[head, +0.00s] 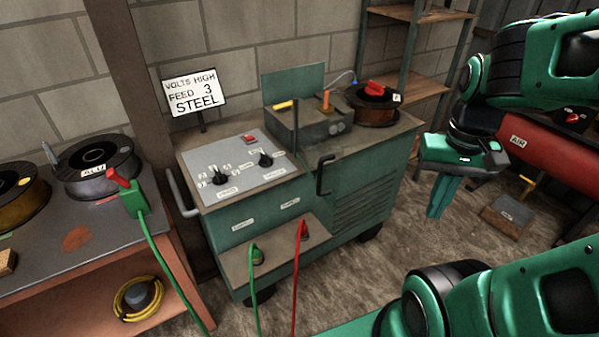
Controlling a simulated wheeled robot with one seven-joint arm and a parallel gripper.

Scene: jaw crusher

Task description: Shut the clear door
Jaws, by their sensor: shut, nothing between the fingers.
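The green welding machine (345,200) stands in the middle of the head view, with a wire feed unit (310,128) on its top. I cannot clearly make out the pane of the clear door. A black D-shaped handle (323,175) in front of the feed unit and a dark upright bar (295,120) seem to belong to it, and the door seems to stand open. My gripper (436,212) is to the right of the machine, pointing down, its fingers together and empty. It is apart from the handle and the machine.
A wire spool (371,103) sits on the machine's right top, and a control panel (235,165) is at its left. A bench (70,245) with spools and a green clamp (130,192) is on the left. A red cylinder (535,150) lies at the right. Cables hang in front.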

